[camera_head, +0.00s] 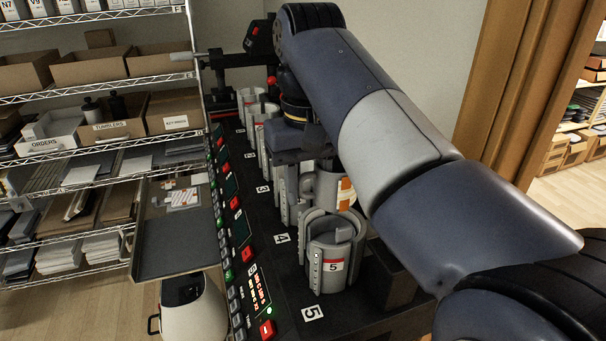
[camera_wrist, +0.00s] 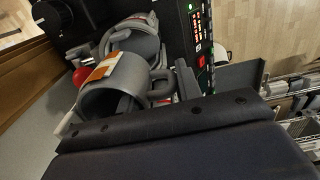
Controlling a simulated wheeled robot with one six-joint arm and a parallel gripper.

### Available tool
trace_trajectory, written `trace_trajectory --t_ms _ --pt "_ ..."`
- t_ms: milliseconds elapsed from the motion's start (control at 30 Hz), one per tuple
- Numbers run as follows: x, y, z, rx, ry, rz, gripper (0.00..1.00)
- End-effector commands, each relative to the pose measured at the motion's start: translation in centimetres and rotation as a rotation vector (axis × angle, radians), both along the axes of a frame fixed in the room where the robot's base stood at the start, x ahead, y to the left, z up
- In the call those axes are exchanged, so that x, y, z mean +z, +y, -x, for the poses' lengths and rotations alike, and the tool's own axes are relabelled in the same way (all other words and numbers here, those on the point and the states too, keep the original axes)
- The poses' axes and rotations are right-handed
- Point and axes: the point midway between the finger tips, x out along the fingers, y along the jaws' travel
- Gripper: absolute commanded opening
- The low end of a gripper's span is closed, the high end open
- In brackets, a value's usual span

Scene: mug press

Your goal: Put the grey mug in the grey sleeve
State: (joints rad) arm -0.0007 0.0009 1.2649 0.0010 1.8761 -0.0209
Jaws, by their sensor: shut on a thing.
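The grey mug (camera_head: 326,186), with an orange and white print, hangs upright or nearly so below my gripper (camera_head: 292,186) in the camera_head view. My gripper is shut on the mug, at its handle side. In the camera_wrist view the mug (camera_wrist: 112,92) shows its open rim, with the handle toward the right. Several grey sleeves stand in a row on the press; the nearest, grey sleeve 5 (camera_head: 330,262), is open-topped with a red-and-white label. The mug is just behind sleeve 5, close to slot 4. Whether it touches a sleeve is hidden.
Two more grey sleeves (camera_head: 252,98) stand farther back. A panel of buttons and displays (camera_head: 247,255) runs along the press's left side. A dark box (camera_head: 392,285) is right of sleeve 5. Shelves (camera_head: 90,160) with cartons and a white bin (camera_head: 193,308) are at left.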

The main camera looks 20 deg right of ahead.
Motion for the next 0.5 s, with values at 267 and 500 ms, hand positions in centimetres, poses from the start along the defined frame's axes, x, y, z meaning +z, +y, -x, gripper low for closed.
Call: trace_trajectory --t_ms 267,500 --pt "-2.2 0.0 0.1 0.000 0.000 0.000 0.05" --pt "-4.4 0.0 0.1 0.000 0.000 0.000 0.05"
